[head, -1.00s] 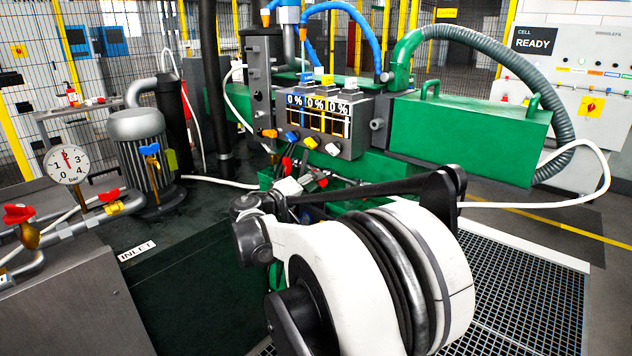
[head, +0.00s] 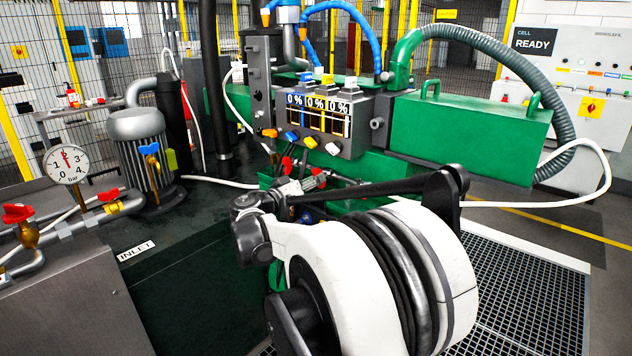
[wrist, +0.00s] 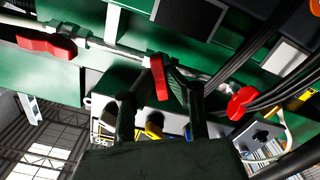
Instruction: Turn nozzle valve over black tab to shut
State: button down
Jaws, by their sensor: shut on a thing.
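In the wrist view, three red valve levers show along a metal pipe: a left lever (wrist: 47,44), a middle lever (wrist: 158,78) and a right lever (wrist: 241,102). My gripper (wrist: 161,84) has its two dark fingers on either side of the middle lever and is shut on it. The other levers stand clear of the fingers. In the head view, red levers show as a small cluster (head: 287,165) below the readout box; my arm partly hides this area and the gripper is hard to make out. I cannot make out a black tab for certain.
The readout box (head: 322,118) shows 0 % three times, with coloured knobs below. A green housing (head: 470,135) stands right of it. Dark hoses (wrist: 265,55) run close to the right lever. A pressure gauge (head: 67,164) and a pump (head: 140,150) stand at left.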

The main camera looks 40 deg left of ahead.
jog(key=shift+m, duration=0.8)
jog(key=m, duration=0.4)
jog(key=c, duration=1.6)
grip_release()
jog(key=shift+c, duration=0.2)
jog(key=shift+s, duration=0.1)
jog(key=s, duration=0.6)
jog(key=shift+s+a+b, duration=0.3)
jog(key=shift+s+b, duration=0.05)
jog(key=shift+s, duration=0.05)
